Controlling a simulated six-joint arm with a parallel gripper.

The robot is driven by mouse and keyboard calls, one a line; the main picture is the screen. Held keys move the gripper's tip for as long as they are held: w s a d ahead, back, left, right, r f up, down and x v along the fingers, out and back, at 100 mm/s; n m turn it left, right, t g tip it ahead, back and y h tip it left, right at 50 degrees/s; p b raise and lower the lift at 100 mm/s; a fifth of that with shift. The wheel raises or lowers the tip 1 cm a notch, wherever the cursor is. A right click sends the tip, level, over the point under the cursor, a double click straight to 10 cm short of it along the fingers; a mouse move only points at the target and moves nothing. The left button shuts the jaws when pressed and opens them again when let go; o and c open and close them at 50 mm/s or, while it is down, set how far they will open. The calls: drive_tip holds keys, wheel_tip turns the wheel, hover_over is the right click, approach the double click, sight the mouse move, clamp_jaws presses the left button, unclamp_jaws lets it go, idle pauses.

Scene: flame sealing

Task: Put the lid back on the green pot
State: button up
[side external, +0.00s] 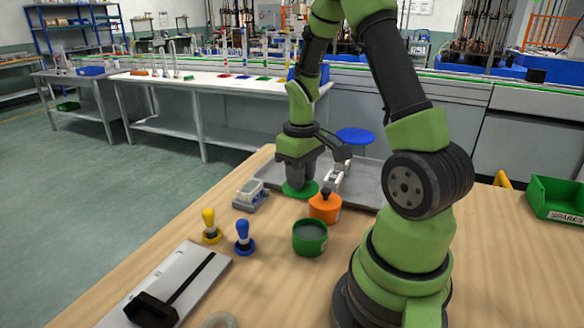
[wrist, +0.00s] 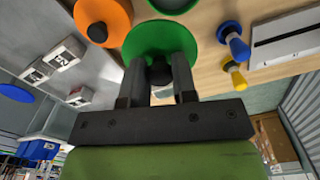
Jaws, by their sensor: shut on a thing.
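The green lid (side external: 299,189) is a flat disc with a dark knob. My gripper (side external: 297,178) is above it, pointing down and shut on the knob. In the wrist view the lid (wrist: 160,38) lies just beyond my fingers (wrist: 160,78), with the knob between them. I cannot tell whether the lid touches the surface below. The green pot (side external: 309,240) stands upright and uncovered on the wooden table, nearer the camera than the lid. Its dark inside shows; only a piece of it shows at the top of the wrist view (wrist: 172,4).
An orange pot (side external: 325,208) with a black-knobbed lid stands close beside the green lid. A grey tray (side external: 365,180) lies behind. Yellow (side external: 210,228) and blue (side external: 244,238) stamps, a small white-and-grey block (side external: 250,196) and a green bin (side external: 555,199) are also on the table.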

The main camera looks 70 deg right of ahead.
drive_tip(key=s+a, duration=0.3)
drive_tip(key=s, duration=0.1)
drive_tip(key=shift+w+a+f, duration=0.1)
drive_tip(key=shift+f, duration=1.4)
drive_tip(key=shift+w+a+f, duration=0.1)
drive_tip(key=shift+f, duration=1.4)
drive_tip(key=shift+f, duration=0.15)
drive_tip(key=o, duration=1.5)
drive_tip(key=shift+c, duration=0.2)
wheel_tip(320, 180, up, 7)
drive_tip(key=shift+c, duration=0.2)
clamp_jaws()
